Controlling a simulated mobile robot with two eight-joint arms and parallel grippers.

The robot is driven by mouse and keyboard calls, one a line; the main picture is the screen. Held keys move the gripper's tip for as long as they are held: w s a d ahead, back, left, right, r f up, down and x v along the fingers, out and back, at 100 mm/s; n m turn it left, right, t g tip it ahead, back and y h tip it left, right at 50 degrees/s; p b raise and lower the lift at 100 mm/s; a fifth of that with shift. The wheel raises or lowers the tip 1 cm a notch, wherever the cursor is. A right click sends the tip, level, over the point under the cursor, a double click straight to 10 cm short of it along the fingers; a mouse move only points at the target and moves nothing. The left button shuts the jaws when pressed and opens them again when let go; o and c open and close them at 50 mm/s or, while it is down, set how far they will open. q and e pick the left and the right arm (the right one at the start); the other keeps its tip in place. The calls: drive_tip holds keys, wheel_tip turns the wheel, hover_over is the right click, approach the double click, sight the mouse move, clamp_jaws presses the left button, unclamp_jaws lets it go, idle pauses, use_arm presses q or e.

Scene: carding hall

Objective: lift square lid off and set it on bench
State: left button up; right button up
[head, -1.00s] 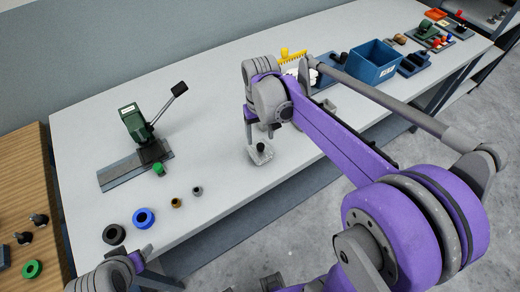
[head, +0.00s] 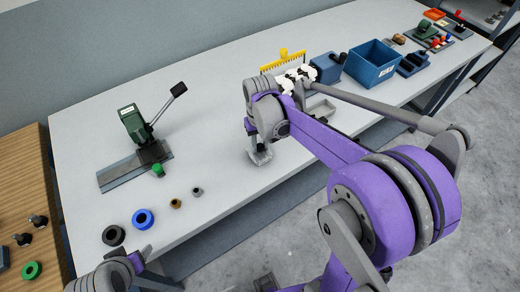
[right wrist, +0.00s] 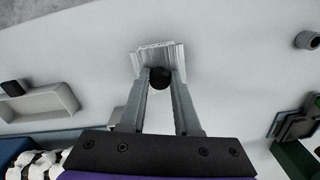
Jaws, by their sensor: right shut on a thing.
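The square lid is a small pale grey piece (head: 262,159) with a dark knob (right wrist: 160,77), at the middle of the bench (head: 215,190) near its front edge. My right gripper (head: 258,146) points down and is shut on the knob; its fingers stand on either side of it in the right wrist view (right wrist: 160,82). The fingers hide part of the lid, and I cannot tell whether it touches the bench. An open pale grey tray (right wrist: 42,104) stands apart from it. My left gripper (head: 143,257) is at the lower left, its jaws unclear.
A green lever press (head: 133,124) stands at the left. A black ring (head: 114,235), a blue ring (head: 143,218) and small bushings lie near the front edge. A blue bin (head: 372,66) and a yellow comb-like rack (head: 283,60) are further back. The bench between press and lid is clear.

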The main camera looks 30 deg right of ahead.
sight(260, 146)
clamp_jaws()
wheel_tip(260, 146, up, 11)
drive_tip(key=p, duration=0.1)
idle(0.5)
